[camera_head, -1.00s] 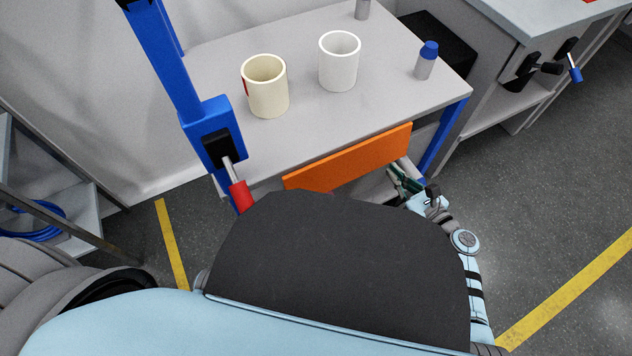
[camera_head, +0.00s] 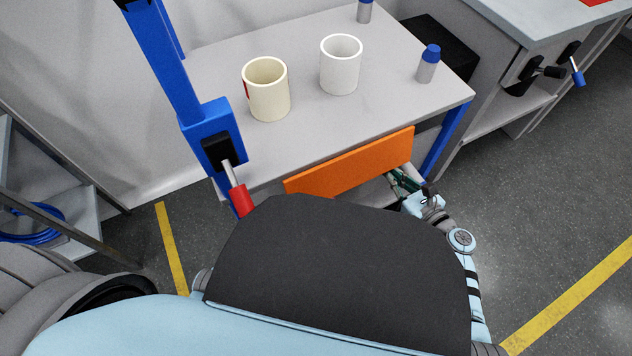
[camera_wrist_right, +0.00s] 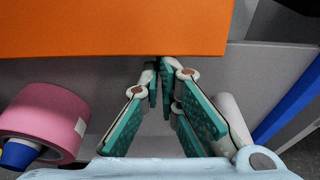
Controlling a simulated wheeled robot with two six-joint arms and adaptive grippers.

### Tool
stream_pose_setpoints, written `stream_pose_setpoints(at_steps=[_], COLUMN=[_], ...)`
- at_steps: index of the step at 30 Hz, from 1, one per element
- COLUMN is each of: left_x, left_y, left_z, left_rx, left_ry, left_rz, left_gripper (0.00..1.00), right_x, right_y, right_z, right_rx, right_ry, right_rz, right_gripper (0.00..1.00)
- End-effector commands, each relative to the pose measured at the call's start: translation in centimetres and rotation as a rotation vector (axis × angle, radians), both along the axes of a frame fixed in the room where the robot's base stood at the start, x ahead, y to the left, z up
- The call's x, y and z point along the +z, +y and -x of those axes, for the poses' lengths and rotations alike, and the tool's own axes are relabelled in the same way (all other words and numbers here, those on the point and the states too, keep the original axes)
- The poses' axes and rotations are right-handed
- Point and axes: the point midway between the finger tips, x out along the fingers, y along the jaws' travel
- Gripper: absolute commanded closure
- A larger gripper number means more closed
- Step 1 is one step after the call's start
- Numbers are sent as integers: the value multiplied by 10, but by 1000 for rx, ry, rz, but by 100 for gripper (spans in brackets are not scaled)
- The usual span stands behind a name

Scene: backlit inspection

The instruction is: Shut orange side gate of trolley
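The orange side gate (camera_head: 350,163) is a flat panel at the near side of the trolley (camera_head: 330,120), at the level just below its grey top. Whether it is fully closed cannot be told. In the right wrist view the gate (camera_wrist_right: 110,25) fills the upper left. My right gripper (camera_head: 402,180) is near the gate's right end. In the wrist view its green-padded fingers (camera_wrist_right: 158,66) converge, with their tips meeting at the gate's lower edge and nothing seen between them. Whether they touch the gate cannot be told. My left gripper is not in view.
A cream mug (camera_head: 267,90), a white mug (camera_head: 341,66) and a blue-capped bottle (camera_head: 427,65) stand on the trolley top. A red-gripped lever (camera_head: 238,195) juts out at left. A pink roll (camera_wrist_right: 45,120) lies below the gate. A workbench (camera_head: 530,20) stands at right.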

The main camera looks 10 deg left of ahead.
Motion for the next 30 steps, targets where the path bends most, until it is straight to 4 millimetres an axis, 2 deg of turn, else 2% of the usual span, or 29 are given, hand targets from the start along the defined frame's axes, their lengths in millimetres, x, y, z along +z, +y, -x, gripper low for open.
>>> stream_pose_setpoints(at_steps=[16, 24, 30], left_x=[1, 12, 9], left_y=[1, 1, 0], left_z=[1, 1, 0], left_rx=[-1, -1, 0], left_ry=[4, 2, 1], left_rz=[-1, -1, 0], left_gripper=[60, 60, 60], right_x=[5, 15, 12], right_y=[1, -6, -10], right_z=[-2, 6, 11], right_rx=[0, 0, 0], right_ry=[-8, -10, -11], right_rz=[-4, -5, -7], right_gripper=[100, 100, 100])
